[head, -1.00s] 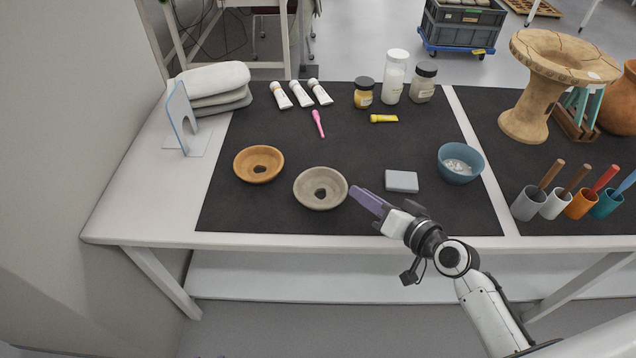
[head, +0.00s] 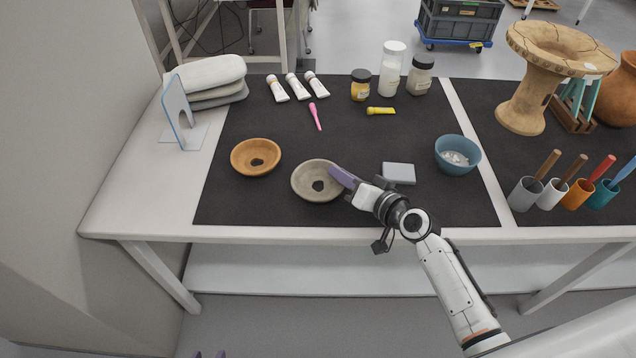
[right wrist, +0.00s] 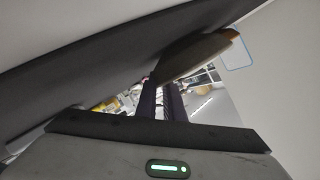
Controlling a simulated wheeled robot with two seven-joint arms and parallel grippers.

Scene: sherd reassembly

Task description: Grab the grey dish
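The grey dish (head: 304,186), a shallow round bowl with a dark hole in its middle, lies on the black mat in the head view. My right gripper (head: 338,177) has its purple fingers at the dish's right rim, overlapping it in the picture. In the right wrist view the two fingers (right wrist: 162,98) stand a little apart, with the dish's edge (right wrist: 195,57) at their tips. I cannot tell whether the rim is between them or touched. My left gripper (head: 209,355) barely shows at the bottom edge, two tips apart, with nothing seen between them.
An orange-brown dish (head: 240,163) sits left of the grey dish. A grey block (head: 399,173) and a blue bowl (head: 457,142) stand to the right. White tubes and jars line the back. The mat (head: 260,208) is bare in front of the dishes.

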